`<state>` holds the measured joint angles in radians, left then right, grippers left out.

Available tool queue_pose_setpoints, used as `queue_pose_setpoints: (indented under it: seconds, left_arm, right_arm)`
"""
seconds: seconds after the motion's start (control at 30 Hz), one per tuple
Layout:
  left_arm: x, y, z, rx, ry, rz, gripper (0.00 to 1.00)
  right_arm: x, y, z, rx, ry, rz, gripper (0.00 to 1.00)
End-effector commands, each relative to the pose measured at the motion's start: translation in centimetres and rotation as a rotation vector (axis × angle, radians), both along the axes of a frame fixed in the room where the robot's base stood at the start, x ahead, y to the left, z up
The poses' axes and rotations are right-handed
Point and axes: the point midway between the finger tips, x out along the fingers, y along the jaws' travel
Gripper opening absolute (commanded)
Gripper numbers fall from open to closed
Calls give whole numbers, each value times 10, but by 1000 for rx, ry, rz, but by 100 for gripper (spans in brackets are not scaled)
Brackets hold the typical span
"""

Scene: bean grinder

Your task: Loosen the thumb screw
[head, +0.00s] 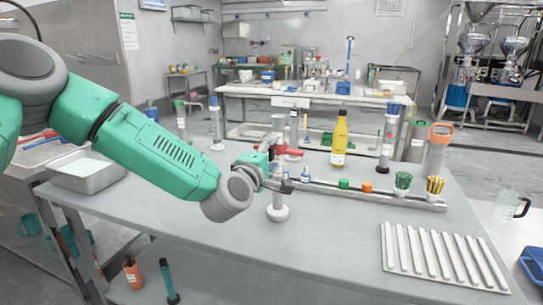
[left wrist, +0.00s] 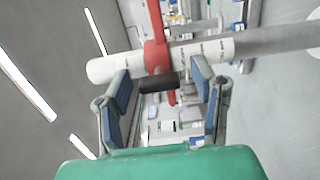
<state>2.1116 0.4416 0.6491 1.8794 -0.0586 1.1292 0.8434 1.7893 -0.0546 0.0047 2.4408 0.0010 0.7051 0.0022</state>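A red clamp (head: 288,151) sits around an upright pale cylinder (head: 277,199) with a round white foot (head: 277,213) on the grey table. In the left wrist view the cylinder (left wrist: 205,50) lies across the picture, with the red clamp (left wrist: 154,30) around it. A short black bar (left wrist: 158,83), which looks like the thumb screw, projects at the clamp. My left gripper (left wrist: 160,72) is open, with its blue-padded fingers either side of the black bar and visible gaps to both. In the head view my left gripper (head: 279,177) is at the cylinder and partly hides it.
A yellow bottle (head: 339,140) and a rack (head: 365,194) with small items stand behind and right. A ridged white tray (head: 436,258) lies at front right. A metal pan (head: 88,173) is at left. The table's front middle is clear.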

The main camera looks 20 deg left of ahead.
Motion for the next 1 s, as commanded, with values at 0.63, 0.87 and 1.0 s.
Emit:
queue_pose_setpoints:
  seconds: [0.63, 0.87, 1.0]
  left_arm:
    - [-97, 10, -2, -2, 3, -1, 52]
    - [-117, 12, -2, -1, 2, 0, 52]
    - [-118, 12, -2, -1, 1, 0, 52]
  right_arm:
    - [-2, 0, 1, 0, -3, 0, 40]
    - [-2, 0, 1, 0, -3, 0, 40]
    - [-2, 0, 1, 0, -3, 0, 40]
